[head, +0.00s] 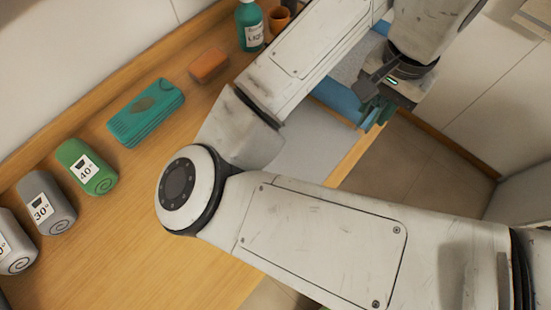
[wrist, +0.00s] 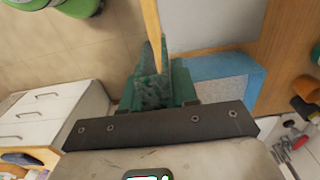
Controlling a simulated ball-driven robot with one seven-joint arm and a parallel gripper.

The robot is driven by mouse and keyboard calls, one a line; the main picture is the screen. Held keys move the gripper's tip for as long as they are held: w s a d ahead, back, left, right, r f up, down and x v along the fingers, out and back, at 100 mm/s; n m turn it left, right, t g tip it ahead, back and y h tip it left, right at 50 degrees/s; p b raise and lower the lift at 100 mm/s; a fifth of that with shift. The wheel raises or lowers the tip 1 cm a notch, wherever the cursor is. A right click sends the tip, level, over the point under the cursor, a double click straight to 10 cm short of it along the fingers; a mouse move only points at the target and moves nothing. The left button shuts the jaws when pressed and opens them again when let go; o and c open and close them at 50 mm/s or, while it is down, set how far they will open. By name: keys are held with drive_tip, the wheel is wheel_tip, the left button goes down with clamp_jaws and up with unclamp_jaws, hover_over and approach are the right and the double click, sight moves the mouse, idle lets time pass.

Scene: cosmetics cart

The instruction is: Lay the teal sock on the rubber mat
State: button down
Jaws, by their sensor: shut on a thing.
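My gripper (wrist: 153,92) is shut on the teal sock (wrist: 150,82), a dark, mottled teal piece between the green fingers in the wrist view. It is at the counter's front edge; I cannot tell whether the sock touches the edge. In the head view my gripper (head: 376,113) is at the upper right, and the sock cannot be told apart from the fingers. A pale grey flat sheet (head: 308,137), perhaps the rubber mat, lies on the counter, partly hidden by my arm. It also shows in the wrist view (wrist: 208,22).
A blue piece with a speckled grey top (wrist: 222,66) lies beside my gripper. White drawers (wrist: 60,112) stand below.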

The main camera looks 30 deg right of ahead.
drive_tip(key=w+a+f, duration=0.2)
drive_tip(key=a+f, duration=0.1)
drive_tip(key=a, duration=0.1)
drive_tip(key=w+a+f, duration=0.2)
drive_tip(key=a+f, duration=0.1)
drive_tip(key=w+a+f, duration=0.3)
drive_tip(key=a, duration=0.1)
drive_tip(key=shift+a, duration=0.35)
drive_tip(key=shift+w+a+f, duration=0.2)
drive_tip(key=shift+f, duration=0.15)
drive_tip(key=shift+w+a+f, duration=0.15)
drive_tip(key=shift+f, duration=1.65)
drive_tip(key=shift+f+b, duration=0.2)
drive_tip(key=shift+b, duration=0.15)
drive_tip(key=c, duration=0.9)
unclamp_jaws()
drive_tip(key=shift+o, duration=0.2)
